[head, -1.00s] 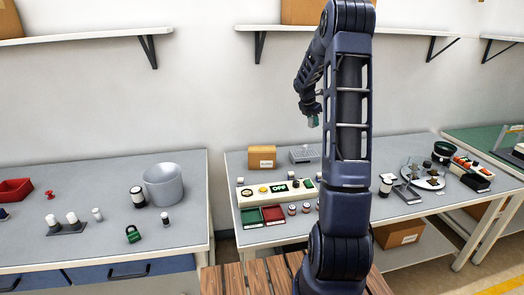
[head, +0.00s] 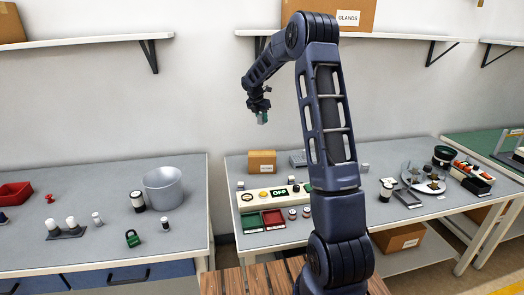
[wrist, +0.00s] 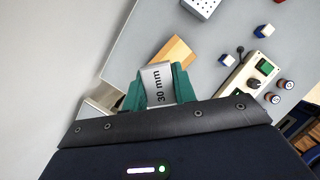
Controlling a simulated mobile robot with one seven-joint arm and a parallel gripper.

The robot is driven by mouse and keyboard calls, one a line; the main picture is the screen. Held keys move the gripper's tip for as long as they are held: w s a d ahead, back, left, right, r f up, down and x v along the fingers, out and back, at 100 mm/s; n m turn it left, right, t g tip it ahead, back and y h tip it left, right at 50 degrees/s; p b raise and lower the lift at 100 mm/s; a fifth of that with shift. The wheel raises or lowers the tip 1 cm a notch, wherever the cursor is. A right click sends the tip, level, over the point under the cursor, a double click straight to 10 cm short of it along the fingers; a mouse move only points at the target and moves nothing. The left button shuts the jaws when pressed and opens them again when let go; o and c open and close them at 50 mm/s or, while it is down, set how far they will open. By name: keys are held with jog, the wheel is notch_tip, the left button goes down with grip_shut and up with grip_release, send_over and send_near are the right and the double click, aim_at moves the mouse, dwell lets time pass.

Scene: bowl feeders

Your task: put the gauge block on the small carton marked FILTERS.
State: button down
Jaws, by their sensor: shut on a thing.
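My gripper (head: 262,116) is shut on the gauge block, a silver block marked "30 mm" (wrist: 160,82), held between its green fingertips in the wrist view. In the head view the gripper hangs in the air above the back left of the middle bench. A small tan carton (head: 262,162) stands on that bench, below the gripper; its label is too small to read. In the wrist view the carton's tan top (wrist: 173,54) shows just beyond the block, apart from it.
A control panel (head: 286,194) marked OFF lies in front of the carton, with green and red trays (head: 262,220) nearer. A grey perforated block (head: 298,159) stands right of the carton. A shelf (head: 400,36) with a GLANDS carton (head: 352,14) is above.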

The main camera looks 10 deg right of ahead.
aim_at(263, 152)
notch_tip(263, 152, down, 17)
jog(key=shift+r, duration=0.1)
dwell(0.5)
jog(key=shift+f, duration=0.2)
jog(key=c, duration=1.1)
grip_release()
